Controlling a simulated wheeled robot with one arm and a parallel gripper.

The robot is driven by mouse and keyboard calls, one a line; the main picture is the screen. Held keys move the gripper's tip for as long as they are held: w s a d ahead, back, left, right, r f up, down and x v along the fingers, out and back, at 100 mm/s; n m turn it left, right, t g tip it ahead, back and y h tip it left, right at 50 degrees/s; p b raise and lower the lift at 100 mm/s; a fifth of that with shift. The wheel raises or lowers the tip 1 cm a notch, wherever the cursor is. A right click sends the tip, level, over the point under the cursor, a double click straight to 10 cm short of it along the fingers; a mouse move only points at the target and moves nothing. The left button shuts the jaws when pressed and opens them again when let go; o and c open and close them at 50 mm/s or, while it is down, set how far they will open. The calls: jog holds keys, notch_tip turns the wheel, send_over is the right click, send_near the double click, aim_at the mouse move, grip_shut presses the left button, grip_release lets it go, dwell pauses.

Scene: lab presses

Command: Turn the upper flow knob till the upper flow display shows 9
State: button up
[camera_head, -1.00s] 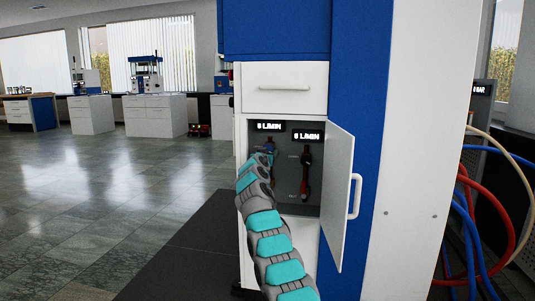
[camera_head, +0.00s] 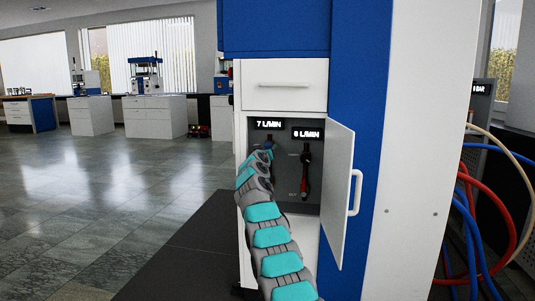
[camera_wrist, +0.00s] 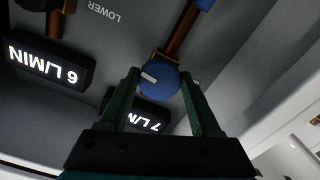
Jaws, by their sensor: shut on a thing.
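The upper flow knob (camera_wrist: 160,78) is a blue round cap with a white mark, on a brown and blue tube in the wrist view. My gripper (camera_wrist: 158,86) is shut on it, one dark green finger on each side. The upper flow display (camera_head: 270,124) reads 7 L/MIN in the head view. In the wrist view it is upside down and partly hidden behind the knob and a finger. The lower flow display (camera_head: 307,134) reads 6 L/MIN, and it also shows in the wrist view (camera_wrist: 45,66). In the head view my arm hides most of the upper flow tube.
The displays sit in a cabinet recess. Its white door (camera_head: 340,200) stands open on the right, with a handle (camera_head: 355,194). The lower flow tube (camera_head: 305,172) stands right of my gripper. A drawer (camera_head: 285,86) is above. Red and blue hoses (camera_head: 470,220) hang far right.

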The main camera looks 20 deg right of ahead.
jog(key=n, duration=0.3)
jog(key=shift+n, duration=0.3)
jog(key=shift+r+n+p, duration=0.1)
jog(key=shift+n+p, duration=0.2)
jog(key=shift+n, duration=1.6)
jog(key=o, duration=1.4)
jog(key=shift+c, duration=0.2)
jog(key=b+v, duration=0.6)
jog(key=v, duration=0.1)
jog(key=shift+s+a+b, duration=0.25)
jog(key=shift+s+b, duration=0.1)
